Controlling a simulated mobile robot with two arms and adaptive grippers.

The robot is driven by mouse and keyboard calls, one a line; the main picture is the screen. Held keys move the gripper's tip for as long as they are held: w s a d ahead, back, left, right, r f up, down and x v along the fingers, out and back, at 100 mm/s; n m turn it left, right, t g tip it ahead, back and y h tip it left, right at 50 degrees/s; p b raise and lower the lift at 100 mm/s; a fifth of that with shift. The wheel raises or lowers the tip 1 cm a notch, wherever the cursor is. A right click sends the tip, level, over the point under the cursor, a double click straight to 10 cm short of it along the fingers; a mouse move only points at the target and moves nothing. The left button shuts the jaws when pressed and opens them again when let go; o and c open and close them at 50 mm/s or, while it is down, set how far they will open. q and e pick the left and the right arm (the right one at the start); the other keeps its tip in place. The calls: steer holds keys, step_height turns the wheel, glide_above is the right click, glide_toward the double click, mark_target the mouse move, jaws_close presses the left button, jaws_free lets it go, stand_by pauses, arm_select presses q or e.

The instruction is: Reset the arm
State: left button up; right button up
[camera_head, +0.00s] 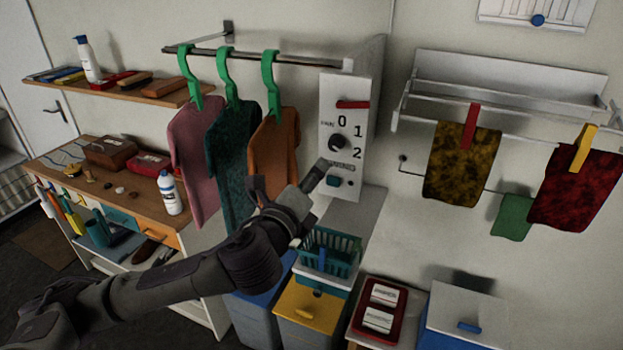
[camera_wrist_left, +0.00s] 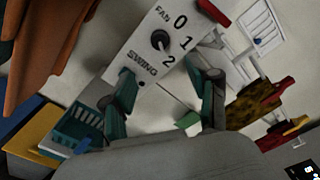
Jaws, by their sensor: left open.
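My left arm reaches in from the left in the head view, and its gripper (camera_head: 316,176) is in front of the white control panel (camera_head: 350,100). My right gripper is not in view.
Pink, teal and orange garments (camera_head: 272,150) hang on green hangers left of the panel. A teal basket (camera_head: 330,250) stands below the gripper. Yellow and red cloths (camera_head: 462,165) hang from a rack at right. A red tray (camera_head: 378,310) sits at the lower right.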

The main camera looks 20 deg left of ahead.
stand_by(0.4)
